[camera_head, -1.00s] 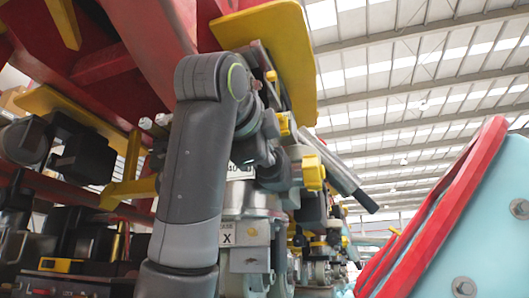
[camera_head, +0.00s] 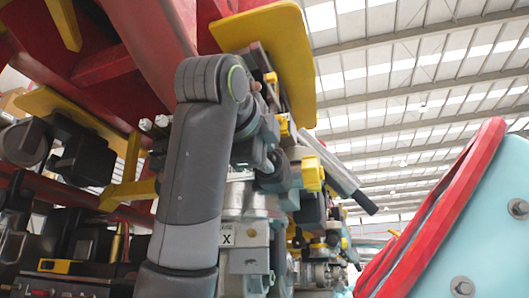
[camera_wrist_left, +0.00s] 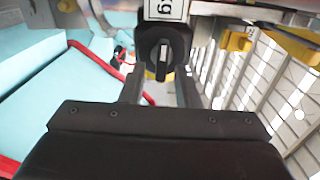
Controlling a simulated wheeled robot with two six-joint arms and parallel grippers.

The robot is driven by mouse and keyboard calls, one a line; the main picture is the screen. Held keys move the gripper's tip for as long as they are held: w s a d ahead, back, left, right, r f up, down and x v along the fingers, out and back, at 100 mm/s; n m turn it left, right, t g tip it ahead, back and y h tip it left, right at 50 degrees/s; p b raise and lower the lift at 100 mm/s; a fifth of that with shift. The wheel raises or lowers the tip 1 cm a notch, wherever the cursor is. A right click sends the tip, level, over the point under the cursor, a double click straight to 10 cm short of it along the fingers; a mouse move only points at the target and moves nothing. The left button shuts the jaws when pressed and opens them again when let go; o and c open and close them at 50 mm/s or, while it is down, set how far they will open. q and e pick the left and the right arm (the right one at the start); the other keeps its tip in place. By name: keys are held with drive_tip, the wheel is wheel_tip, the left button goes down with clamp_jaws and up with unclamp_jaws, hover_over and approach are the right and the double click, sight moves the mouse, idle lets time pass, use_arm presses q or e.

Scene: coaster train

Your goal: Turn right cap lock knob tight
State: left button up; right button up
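A black round knob (camera_wrist_left: 165,52) with a white pointer line shows in the left wrist view, under a white label with a "9"-like mark. The pointer line stands nearly upright in that view. My left gripper (camera_wrist_left: 160,88) has its two dark fingers spread apart, one on each side below the knob. The fingertips come up near the knob's lower edge; I cannot tell whether they touch it. In the head view the grey left arm reaches up and over to the machinery, and its fingers and the knob are hidden or too small to tell. My right gripper is not in view.
Red and yellow structure (camera_head: 268,30) hangs above the arm. A silver bar (camera_head: 335,165) juts out right of the wrist. A light blue panel with red edging (camera_head: 480,220) stands at the right. Dark boxes and equipment crowd the left.

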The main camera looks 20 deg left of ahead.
use_arm(q)
drive_tip(key=shift+s, duration=0.1)
drive_tip(key=s+b, duration=0.3)
drive_tip(key=s, duration=0.2)
drive_tip(key=s+b, duration=0.3)
drive_tip(key=s, duration=0.3)
drive_tip(key=s+b, duration=0.2)
drive_tip(key=s, duration=0.4)
drive_tip(key=shift+s+a+b, duration=0.1)
drive_tip(key=shift+a+b, duration=0.15)
drive_tip(key=shift+b, duration=0.15)
